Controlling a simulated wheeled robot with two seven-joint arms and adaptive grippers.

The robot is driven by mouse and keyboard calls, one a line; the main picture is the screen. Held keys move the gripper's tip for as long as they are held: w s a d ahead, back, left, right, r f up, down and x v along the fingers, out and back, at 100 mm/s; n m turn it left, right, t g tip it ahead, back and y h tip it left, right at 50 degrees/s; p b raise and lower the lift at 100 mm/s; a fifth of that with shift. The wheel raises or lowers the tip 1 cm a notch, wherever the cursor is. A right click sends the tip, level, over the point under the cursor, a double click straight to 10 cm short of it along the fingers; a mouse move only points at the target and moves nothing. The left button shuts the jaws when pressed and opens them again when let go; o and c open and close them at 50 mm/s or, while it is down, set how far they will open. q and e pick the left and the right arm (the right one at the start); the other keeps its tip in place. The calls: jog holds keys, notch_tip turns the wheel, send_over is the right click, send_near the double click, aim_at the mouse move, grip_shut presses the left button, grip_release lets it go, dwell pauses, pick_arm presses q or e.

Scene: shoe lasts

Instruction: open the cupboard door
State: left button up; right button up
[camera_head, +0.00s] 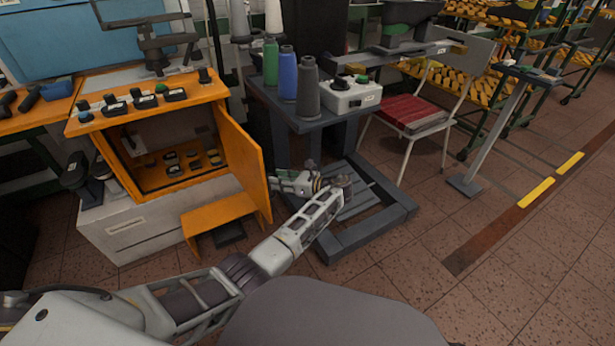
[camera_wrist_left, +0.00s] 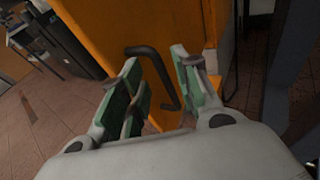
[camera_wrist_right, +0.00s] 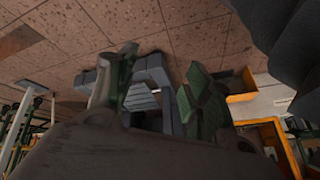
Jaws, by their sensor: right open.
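The orange cupboard (camera_head: 216,112) stands at the left in the head view. Its door (camera_head: 245,162) stands open, swung outward on the right side, and the inside shows. My left gripper (camera_head: 290,183) is beside the door's outer face. In the left wrist view, the orange door (camera_wrist_left: 185,25) carries a dark bent handle (camera_wrist_left: 162,72). The left gripper's green-padded fingers (camera_wrist_left: 165,90) are apart, with the handle between them; I cannot tell whether they touch it. My right gripper (camera_wrist_right: 158,100) shows only in the right wrist view, open and empty.
A dark table (camera_head: 300,122) with thread spools and a white control box (camera_head: 350,97) stands right of the door. A grey low frame (camera_head: 375,235) lies below. A chair with a red seat (camera_head: 412,112) is farther right. Tiled floor (camera_head: 500,290) is free at the right.

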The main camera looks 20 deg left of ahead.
pick_arm(q)
jog(key=w+d+b, duration=0.5)
jog(key=d+b, duration=0.3)
jog(key=b, duration=0.1)
jog(key=shift+w+d, duration=0.15)
pick_arm(e)
notch_tip(320, 180, down, 12)
jog(key=a+t+y, duration=0.1)
jog(key=a+t, duration=0.1)
jog(key=shift+w+a+y, duration=0.15)
jog(key=shift+w+y, duration=0.15)
jog(key=shift+y, duration=0.1)
dwell(0.8)
jog(key=shift+r, duration=0.1)
jog(key=shift+s+r, duration=0.1)
